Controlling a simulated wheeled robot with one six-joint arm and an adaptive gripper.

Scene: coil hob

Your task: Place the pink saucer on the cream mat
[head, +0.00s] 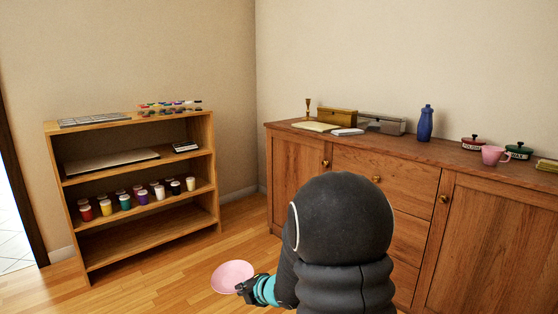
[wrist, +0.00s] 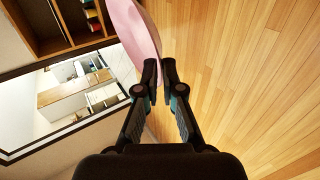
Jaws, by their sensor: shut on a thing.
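The pink saucer (head: 232,276) is held out over the wooden floor, left of my arm. My gripper (head: 247,287) is shut on its rim. In the wrist view the saucer (wrist: 135,28) reaches up and left from the fingertips (wrist: 160,70), seen tilted. A flat cream piece (head: 314,126) lies on the left part of the sideboard top; it may be the cream mat, but it is too small to be sure. My gripper and the saucer are well apart from it and lower down.
The sideboard (head: 385,147) carries a brass box (head: 337,117), a blue bottle (head: 425,123), a pink cup (head: 494,155) and two small lidded pots. A shelf unit (head: 150,175) with paint jars stands at left. Open floor lies between them.

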